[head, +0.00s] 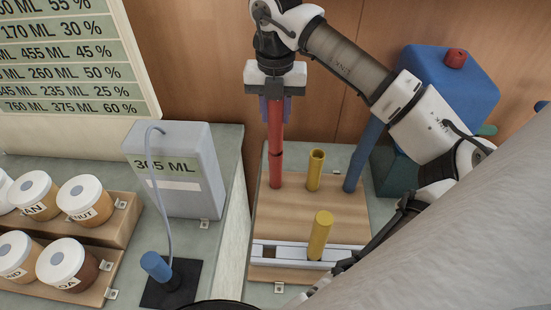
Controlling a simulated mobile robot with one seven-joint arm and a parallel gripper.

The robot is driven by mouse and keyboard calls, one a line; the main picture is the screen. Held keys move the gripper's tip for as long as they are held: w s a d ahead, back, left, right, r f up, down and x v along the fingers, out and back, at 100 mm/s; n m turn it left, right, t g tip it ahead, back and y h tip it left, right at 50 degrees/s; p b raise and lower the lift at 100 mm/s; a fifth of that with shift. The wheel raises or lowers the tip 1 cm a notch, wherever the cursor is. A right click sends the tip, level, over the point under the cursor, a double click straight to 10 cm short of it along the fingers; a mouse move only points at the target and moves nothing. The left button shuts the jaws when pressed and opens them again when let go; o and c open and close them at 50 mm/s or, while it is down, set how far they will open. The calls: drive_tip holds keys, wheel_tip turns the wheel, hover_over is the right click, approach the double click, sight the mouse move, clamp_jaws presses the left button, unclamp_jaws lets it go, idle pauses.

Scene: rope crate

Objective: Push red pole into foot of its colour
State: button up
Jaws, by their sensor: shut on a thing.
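My gripper (275,97) is shut on the upper part of a red pole (275,125), which stands upright. The pole's lower end meets a red foot (276,172) on the wooden board (340,213); a dark line shows at the joint. I cannot tell how deep the pole sits in the foot. A hollow yellow foot (315,171) stands to the right with its top open. A tall blue pole (366,150) stands right of that, leaning a little in the picture. A yellow pole (320,236) stands in the white rack (287,254) at the front.
A grey dispenser (180,185) with a hose and blue nozzle (156,266) stands left, near lidded jars (85,199) on wooden steps. A blue container with a red cap (448,80) stands back right.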

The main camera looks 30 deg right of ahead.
drive_tip(key=shift+f+b, duration=0.35)
drive_tip(key=shift+f, duration=0.05)
idle(0.4)
drive_tip(key=o, duration=1.2)
drive_tip(key=shift+r, duration=0.1)
